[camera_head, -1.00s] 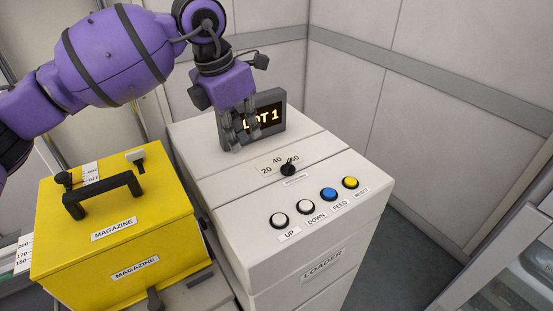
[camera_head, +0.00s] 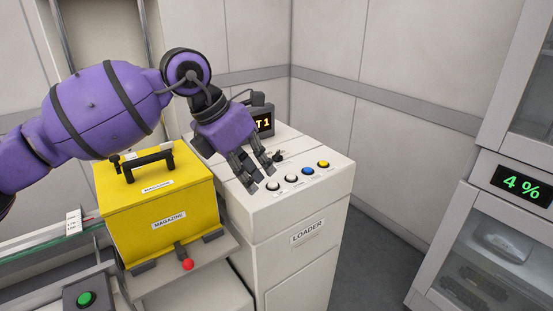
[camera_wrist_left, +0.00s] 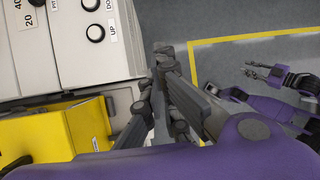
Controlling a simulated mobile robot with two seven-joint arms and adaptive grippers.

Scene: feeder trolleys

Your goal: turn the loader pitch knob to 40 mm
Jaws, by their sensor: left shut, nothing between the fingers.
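The loader (camera_head: 300,262) is a white cabinet. Its black pitch knob (camera_head: 278,156) sits on the top, just beyond the left gripper's fingers; the scale beside it is mostly hidden by the gripper. In the left wrist view the knob (camera_wrist_left: 37,2) shows at the top edge beside the figures 20 and 40; its pointer setting cannot be read. My left gripper (camera_head: 262,178) is shut and empty, above the loader top near the white UP button (camera_head: 273,186), apart from the knob. My right gripper (camera_wrist_left: 258,71) shows small at the right of the wrist view, its fingers unclear.
White DOWN (camera_head: 291,179), blue FEED (camera_head: 307,171) and yellow (camera_head: 323,164) buttons line the loader's front edge. A lit display (camera_head: 264,123) stands behind, partly hidden. The yellow magazine (camera_head: 150,228) is left of the loader. A cabinet reading 4% (camera_head: 522,186) stands right, past open floor.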

